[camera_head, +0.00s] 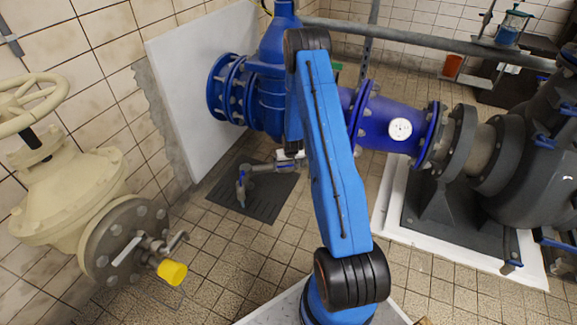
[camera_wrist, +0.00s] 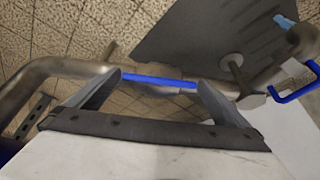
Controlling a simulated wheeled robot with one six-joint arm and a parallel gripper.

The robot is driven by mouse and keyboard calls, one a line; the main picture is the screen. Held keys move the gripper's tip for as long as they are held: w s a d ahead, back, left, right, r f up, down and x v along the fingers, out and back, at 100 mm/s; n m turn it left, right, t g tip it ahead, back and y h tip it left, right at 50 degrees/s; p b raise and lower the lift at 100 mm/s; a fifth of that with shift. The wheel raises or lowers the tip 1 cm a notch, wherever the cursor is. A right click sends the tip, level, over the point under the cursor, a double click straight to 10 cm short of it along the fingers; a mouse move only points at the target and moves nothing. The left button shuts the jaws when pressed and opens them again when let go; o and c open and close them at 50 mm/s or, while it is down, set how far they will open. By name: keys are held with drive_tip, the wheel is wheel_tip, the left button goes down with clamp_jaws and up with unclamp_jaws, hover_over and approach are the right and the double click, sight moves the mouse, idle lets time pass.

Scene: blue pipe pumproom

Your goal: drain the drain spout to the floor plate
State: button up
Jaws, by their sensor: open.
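The drain spout (camera_head: 243,187) is a grey metal pipe with a down-turned end above the dark floor plate (camera_head: 262,209). The wrist view shows the grey pipe (camera_wrist: 45,72) running behind my fingers and the floor plate (camera_wrist: 205,35) beyond. A straight blue lever (camera_wrist: 148,79) lies across the pipe, in line with the gap between my fingertips. My gripper (camera_wrist: 160,79) is open with one finger towards each end of this lever; I cannot tell whether they touch it. A second blue handle (camera_wrist: 297,88) is at the right. My arm hides much of the gripper in the head view.
A cream valve (camera_head: 75,195) with a handwheel and a yellow cap (camera_head: 172,272) stands at the left. A large blue pipe (camera_head: 265,95) runs behind my arm to a dark pump (camera_head: 535,150) on the right. Tiled floor (camera_head: 225,262) is clear in front of the plate.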

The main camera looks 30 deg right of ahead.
drive_tip(key=shift+f, duration=0.2)
drive_tip(key=c, duration=0.7)
drive_tip(key=shift+c, duration=0.2)
